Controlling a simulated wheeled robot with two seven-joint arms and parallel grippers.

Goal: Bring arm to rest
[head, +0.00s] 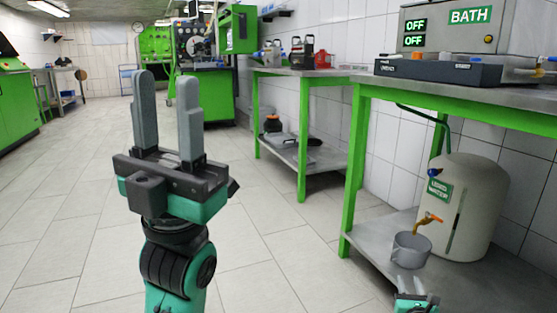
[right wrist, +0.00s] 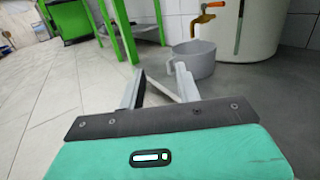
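My left gripper (head: 167,92) is raised over the floor at left centre in the head view. Its two grey fingers point up, apart, with nothing between them. My right gripper (head: 415,297) is at the bottom right, partly cut off by the frame edge. In the right wrist view its fingers (right wrist: 159,68) are apart and nothing is held between them. A grey mug (head: 408,252) stands on the lower shelf (head: 372,236) just beyond the right gripper. It also shows in the right wrist view (right wrist: 199,62), its handle close to the right fingertip; contact cannot be told.
A white tank (head: 472,205) with an orange-handled tap (head: 424,222) stands behind the mug. Green-legged tables (head: 350,170) line the right wall, one carrying a dark device (head: 438,71) below the bath control box (head: 470,30). The tiled floor (head: 70,190) at left is clear.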

